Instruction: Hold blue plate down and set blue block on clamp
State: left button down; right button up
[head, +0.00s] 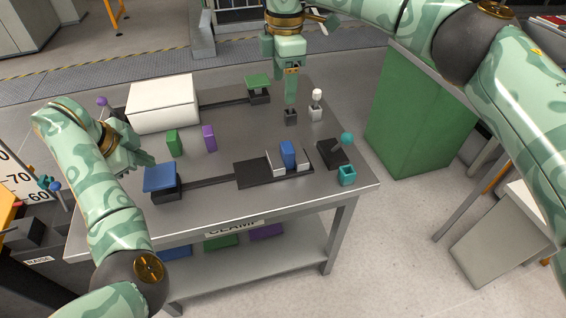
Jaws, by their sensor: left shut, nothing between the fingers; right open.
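The blue plate (160,177) sits on a dark stand at the left end of a rail, near the table's front left. The blue block (287,153) stands upright between light grey pieces on the black clamp base (246,174), at the rail's right end. My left gripper (148,158) is shut and empty, just behind and above the blue plate; I cannot tell whether it touches it. My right gripper (291,98) points down over the back of the table, behind the blue block and apart from it. It is open and empty, though its finger gap is hard to see.
A green block (173,141) and a purple block (209,137) stand mid-table. A white box (163,104) and green plate (258,81) are behind. A teal-ball lever (347,138), teal cup (347,175) and white-knobbed piece (316,98) stand at the right.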

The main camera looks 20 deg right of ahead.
pick_arm(q)
jog(key=shift+r+p, duration=0.8)
jog(key=shift+r, duration=0.8)
pick_arm(e)
jog(key=r, duration=0.3)
jog(key=shift+s, duration=0.2)
jog(key=shift+f, duration=0.1)
pick_arm(q)
jog(key=shift+f, duration=0.1)
